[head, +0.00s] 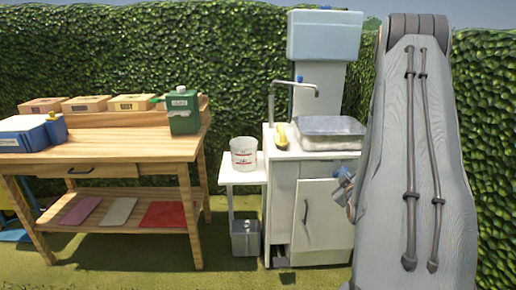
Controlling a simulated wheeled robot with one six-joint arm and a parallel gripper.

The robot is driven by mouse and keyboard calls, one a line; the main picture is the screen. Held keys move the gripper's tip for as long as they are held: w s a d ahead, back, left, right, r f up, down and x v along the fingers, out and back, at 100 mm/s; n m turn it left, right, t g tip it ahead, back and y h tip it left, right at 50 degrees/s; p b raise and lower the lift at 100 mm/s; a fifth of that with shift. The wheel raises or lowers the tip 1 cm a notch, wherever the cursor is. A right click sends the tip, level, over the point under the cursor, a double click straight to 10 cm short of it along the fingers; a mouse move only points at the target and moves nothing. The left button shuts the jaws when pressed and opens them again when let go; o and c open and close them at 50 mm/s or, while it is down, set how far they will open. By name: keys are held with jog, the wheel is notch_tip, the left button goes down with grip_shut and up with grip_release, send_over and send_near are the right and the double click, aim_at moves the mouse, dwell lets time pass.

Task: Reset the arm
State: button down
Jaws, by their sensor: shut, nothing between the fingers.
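My arm's large grey link (425,150) fills the right side of the head view. It stands nearly upright and hides part of the cabinet behind it. A small metal part with some blue (343,186) juts out from the link's left edge, in front of the cabinet door. I cannot tell whether it belongs to my gripper. I can make out no gripper fingers in this view.
A white sink cabinet (284,195) with a faucet (299,88) stands left of my arm. A small white stand (229,176) holds a clear bucket (243,155). A wooden workbench (110,150) with a green container (183,112) is at the left. Grass lies in front.

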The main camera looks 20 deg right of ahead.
jog(key=w+a+r+m+g+y+p, duration=0.1)
jog(key=a+r+g+y+p, duration=0.15)
jog(key=a, duration=0.85)
jog(key=a+r+m+g+y+p, duration=0.1)
jog(key=a+r+g+y+p, duration=0.15)
jog(key=a, duration=0.75)
jog(key=s+a+r+g+y+p, duration=0.2)
jog(key=s+a+r+g, duration=0.2)
jog(key=s+a, duration=0.7)
jog(key=s+a+r+m+g+y+p, duration=0.1)
jog(key=s+a+r+g, duration=0.3)
jog(key=s+a, duration=0.8)
jog(key=shift+a+m+g+y+p, duration=0.15)
jog(key=shift+m+g+y+p, duration=0.25)
jog(key=shift+p, duration=0.5)
jog(key=shift+s, duration=0.1)
